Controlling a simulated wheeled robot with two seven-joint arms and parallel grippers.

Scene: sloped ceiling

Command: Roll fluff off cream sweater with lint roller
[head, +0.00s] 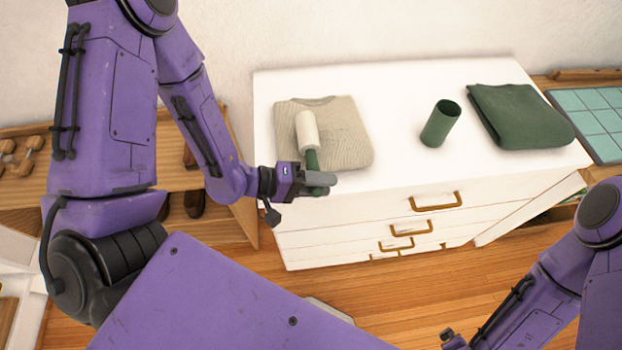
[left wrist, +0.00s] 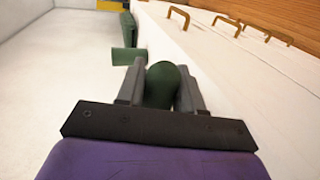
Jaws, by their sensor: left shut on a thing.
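The cream sweater (head: 350,140) lies folded on top of a white dresser (head: 400,95). The lint roller (head: 307,131) has a white roll and a green handle. Its roll is over the sweater's left part in the head view; I cannot tell whether it touches the cloth. My left gripper (head: 318,184) is shut on the green handle, near the dresser's front edge. The handle (left wrist: 162,84) shows between its fingers in the left wrist view. I can make out no fluff on the sweater. My right arm is at the lower right; its gripper (head: 455,341) shows only partly at the bottom edge.
A green cylindrical cup (head: 440,123) stands on the dresser, right of the sweater. A folded dark green garment (head: 520,117) lies further right. The dresser top between sweater and cup is clear. Gold handles (head: 436,202) stick out from the drawers. A tiled teal panel (head: 595,125) is at far right.

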